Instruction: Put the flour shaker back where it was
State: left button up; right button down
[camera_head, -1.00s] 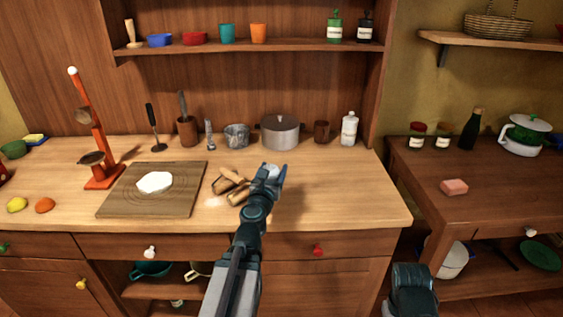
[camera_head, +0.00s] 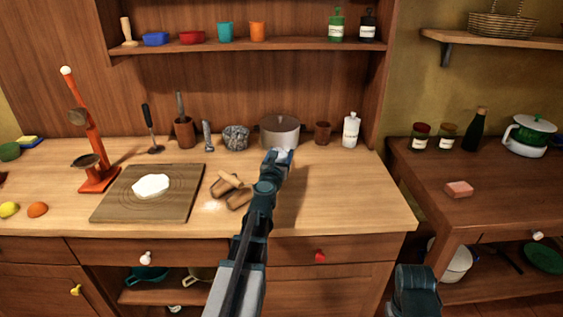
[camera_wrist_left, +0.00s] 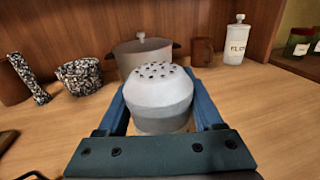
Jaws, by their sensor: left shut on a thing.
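The flour shaker (camera_wrist_left: 160,98) is a pale grey cylinder with a domed, holed top. It stands upright between the blue fingers of my left gripper (camera_wrist_left: 160,112) in the left wrist view. My left gripper is shut on it. In the head view my left gripper (camera_head: 277,155) is over the counter, in front of the grey pot (camera_head: 280,131); the shaker is mostly hidden there. I cannot tell whether its base touches the counter. Part of my right arm shows at the lower right of the head view, but its gripper is not seen.
A board with white dough (camera_head: 150,186) and wooden pieces (camera_head: 230,189) lie left of my arm. A speckled cup (camera_head: 236,138), brown cup (camera_head: 322,132) and white labelled bottle (camera_head: 351,130) stand along the back. The counter (camera_head: 345,195) right of my arm is clear.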

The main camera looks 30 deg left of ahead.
pick_arm(q)
jog(key=f+b, duration=0.2)
jog(key=w+f+b, duration=0.1)
jog(key=f, duration=0.1)
jog(key=shift+a+b, duration=0.2)
jog(key=shift+b, duration=0.2)
jog(key=shift+w+r, duration=0.1)
jog(key=shift+r, duration=0.05)
jog(key=o, duration=1)
jog(key=shift+f, duration=0.2)
jog(key=o, duration=0.5)
jog(key=shift+r, duration=0.1)
